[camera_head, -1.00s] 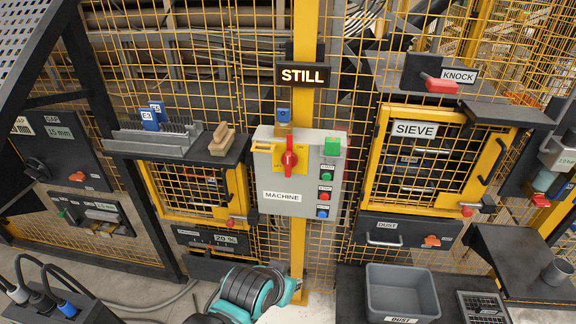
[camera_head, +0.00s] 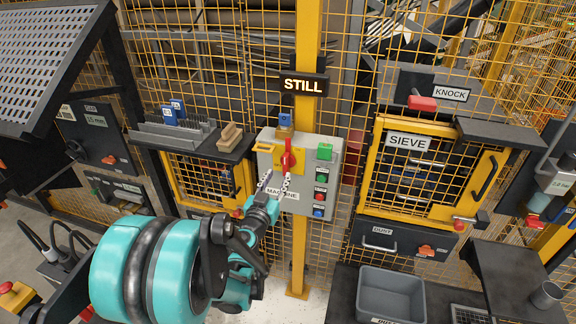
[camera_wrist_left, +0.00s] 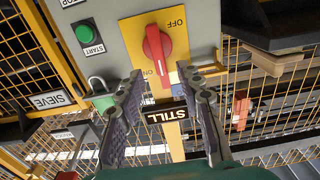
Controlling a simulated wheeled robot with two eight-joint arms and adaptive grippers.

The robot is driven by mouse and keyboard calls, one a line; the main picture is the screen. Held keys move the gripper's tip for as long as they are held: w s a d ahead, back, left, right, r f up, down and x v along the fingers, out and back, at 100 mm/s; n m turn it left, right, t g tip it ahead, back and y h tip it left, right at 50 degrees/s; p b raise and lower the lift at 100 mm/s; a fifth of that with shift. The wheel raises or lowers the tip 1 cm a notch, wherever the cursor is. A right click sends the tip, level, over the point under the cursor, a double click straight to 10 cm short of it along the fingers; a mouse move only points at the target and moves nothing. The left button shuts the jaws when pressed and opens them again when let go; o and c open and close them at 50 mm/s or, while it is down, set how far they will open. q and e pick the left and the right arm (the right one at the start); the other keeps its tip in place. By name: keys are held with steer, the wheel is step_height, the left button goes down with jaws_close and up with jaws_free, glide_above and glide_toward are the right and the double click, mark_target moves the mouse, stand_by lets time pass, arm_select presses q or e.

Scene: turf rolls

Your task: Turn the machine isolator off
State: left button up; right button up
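The machine isolator is a red rotary handle (camera_head: 287,158) on a yellow plate on the grey box (camera_head: 329,190) labelled MACHINE. In the left wrist view the picture is upside down; the red handle (camera_wrist_left: 157,50) stands roughly upright on the plate, with OFF at upper right and ON at lower left. My left gripper (camera_head: 275,182) is open and empty in front of the box, just below the handle in the head view. In the wrist view its fingers (camera_wrist_left: 160,90) are spread either side of the handle's lower end, apart from it. My right gripper is out of view.
A STILL sign (camera_head: 303,84) is on the yellow post. A shelf with a wooden block (camera_head: 230,137) juts out left; the SIEVE door (camera_head: 375,170) is right.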

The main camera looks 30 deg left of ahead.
mark_target(285, 164)
arm_select(q)
steer(key=b+x, duration=0.1)
steer(key=x, duration=0.6)
steer(key=shift+w+d, duration=0.1)
steer(key=shift+w, duration=0.05)
jaws_close()
